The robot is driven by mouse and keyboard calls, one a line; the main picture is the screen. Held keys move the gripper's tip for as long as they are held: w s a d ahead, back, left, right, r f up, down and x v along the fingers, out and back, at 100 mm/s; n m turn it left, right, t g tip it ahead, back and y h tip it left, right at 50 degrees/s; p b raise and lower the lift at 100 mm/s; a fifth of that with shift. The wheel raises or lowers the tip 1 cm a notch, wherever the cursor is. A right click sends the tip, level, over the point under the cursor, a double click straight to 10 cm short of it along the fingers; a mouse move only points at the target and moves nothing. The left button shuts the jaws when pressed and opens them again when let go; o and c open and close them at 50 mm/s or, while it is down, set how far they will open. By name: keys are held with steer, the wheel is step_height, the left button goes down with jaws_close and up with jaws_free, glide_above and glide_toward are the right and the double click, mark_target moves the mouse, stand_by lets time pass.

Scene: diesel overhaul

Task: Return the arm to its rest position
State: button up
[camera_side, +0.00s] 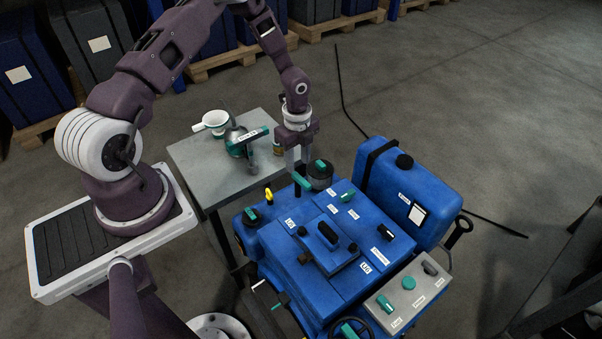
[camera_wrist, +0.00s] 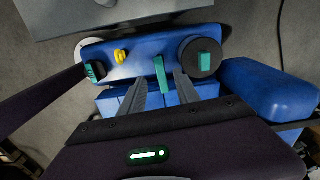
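My gripper (camera_side: 297,165) hangs fingers-down over the back edge of the blue diesel engine (camera_side: 330,225), with the arm bent above it. In the wrist view my gripper (camera_wrist: 162,82) has its two grey fingers spread apart, with nothing clasped. A teal lever (camera_wrist: 159,68) shows between and just beyond the fingertips. The same teal lever (camera_side: 301,181) is just below the fingers in the side view; I cannot tell whether they touch it. A dark round cap with a teal handle (camera_wrist: 203,58) sits right of the fingers in the wrist view.
A blue tank (camera_side: 405,190) stands right of the engine. A yellow knob (camera_side: 268,195) and a control box (camera_side: 408,290) also stand up. Space above the engine looks clear.

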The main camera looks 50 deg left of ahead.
steer(key=s+d+r+n+t+y, duration=0.1)
steer(key=s+d+r+n, duration=0.1)
steer(key=r, duration=0.7)
steer(key=s+d+r+n, duration=0.1)
steer(key=s+r+n, duration=0.15)
steer(key=r, duration=0.65)
steer(key=s+d+r+n+t+y, duration=0.1)
steer(key=d+r+n, duration=0.15)
steer(key=r, duration=0.75)
steer(key=s+d+r+n+t+h, duration=0.1)
steer(key=s+d+r+n, duration=0.3)
steer(key=s, duration=0.5)
steer(key=s+d+r+n+t+h, duration=0.1)
steer(key=s+d+r+n, duration=0.3)
steer(key=s, duration=0.6)
steer(key=shift+r+n+t, duration=0.75)
steer(key=shift+n+t, duration=0.05)
steer(key=shift+n, duration=0.3)
